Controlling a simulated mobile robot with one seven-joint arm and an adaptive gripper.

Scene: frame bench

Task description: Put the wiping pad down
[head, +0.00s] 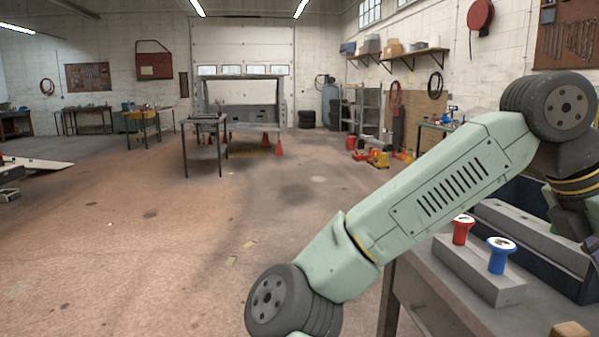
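I cannot make out the wiping pad in the head view. My gripper's fingers do not show either. My pale green arm crosses the right half of the picture, from the bottom middle up to a dark joint at the upper right, then down along the right edge. The arm hides part of the bench and the floor behind it.
A grey bench (421,300) stands at the lower right. A dark blue container (535,262) stands behind. Open floor (130,250) lies left.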

